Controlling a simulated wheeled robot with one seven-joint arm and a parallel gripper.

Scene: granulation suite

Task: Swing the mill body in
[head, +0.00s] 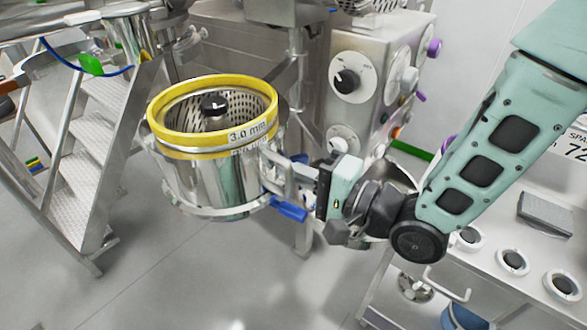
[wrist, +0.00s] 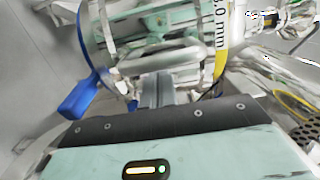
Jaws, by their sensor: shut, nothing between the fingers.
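The mill body (head: 205,185) is a shiny steel cylinder with a yellow ring (head: 245,136) marked "3.0 mm" on top. A perforated screen and a dark knob (head: 214,105) show inside it. A metal handle (head: 283,180) sticks out on its right side, with a blue lever (head: 288,211) below. My gripper (head: 306,182) is at the handle, on the right of the mill body. In the wrist view my shut fingers (wrist: 157,92) point at the handle (wrist: 165,58), with nothing visible held. Whether they touch the handle is unclear. The blue lever (wrist: 82,98) is to their left.
A steel control cabinet (head: 375,60) with dials stands behind my arm. Steel steps (head: 88,150) are at left. A steel bench (head: 500,275) with round black-centred fittings is at lower right. Open floor (head: 200,275) lies below the mill body.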

